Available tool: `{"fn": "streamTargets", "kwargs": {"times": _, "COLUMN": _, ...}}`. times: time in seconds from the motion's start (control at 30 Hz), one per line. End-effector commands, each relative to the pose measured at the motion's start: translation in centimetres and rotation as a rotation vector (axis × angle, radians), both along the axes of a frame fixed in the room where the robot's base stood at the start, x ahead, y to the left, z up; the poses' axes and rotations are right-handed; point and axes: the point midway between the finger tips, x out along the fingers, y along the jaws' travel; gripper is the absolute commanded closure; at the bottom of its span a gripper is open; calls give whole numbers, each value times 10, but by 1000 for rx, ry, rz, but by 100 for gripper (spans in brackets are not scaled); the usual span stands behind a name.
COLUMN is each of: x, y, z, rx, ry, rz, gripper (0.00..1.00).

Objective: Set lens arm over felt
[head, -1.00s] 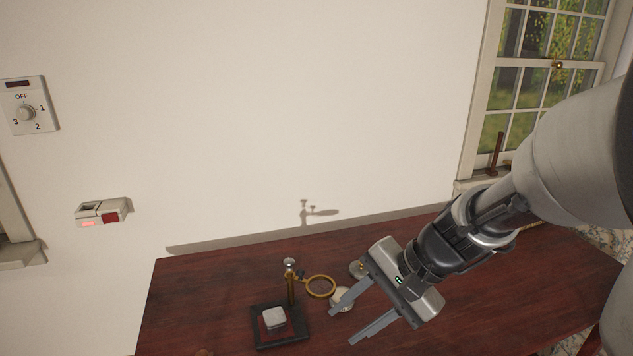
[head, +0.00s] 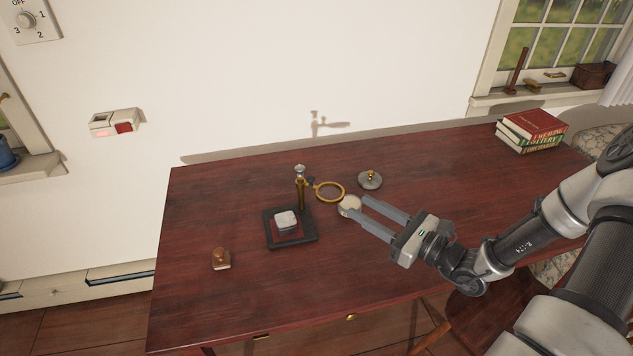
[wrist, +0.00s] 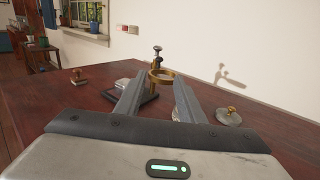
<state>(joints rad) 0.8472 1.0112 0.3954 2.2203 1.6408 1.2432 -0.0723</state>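The lens arm is a brass ring (head: 330,191) that sticks out to the right from an upright brass post (head: 301,195) with a silver knob. The post stands on a dark square base (head: 306,238). A pale grey block sits on the base (head: 286,220), on a reddish patch that may be the felt; the block hides most of it. The ring is beside the base, not over it. My gripper (head: 352,210) is open and empty, right of the base, with its fingers pointing toward the stand. In the wrist view the ring (wrist: 161,73) shows beyond and between the fingertips.
A pale round disc (head: 350,202) lies at my fingertips, partly hidden. A grey lidded disc with a brass knob (head: 370,180) lies behind it. A wooden stamp (head: 221,260) is at front left, books (head: 531,130) at back right. The front middle table is clear.

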Motion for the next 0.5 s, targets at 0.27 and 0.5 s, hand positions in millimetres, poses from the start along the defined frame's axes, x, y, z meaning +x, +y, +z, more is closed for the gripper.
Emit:
{"fn": "streamTargets", "kwargs": {"times": 0.27, "x": 37, "y": 49, "z": -1, "rx": 0, "ry": -1, "rz": 6, "gripper": 65}}
{"fn": "streamTargets", "kwargs": {"times": 0.5, "x": 69, "y": 89, "z": -1, "rx": -1, "ry": -1, "rz": 6, "gripper": 65}}
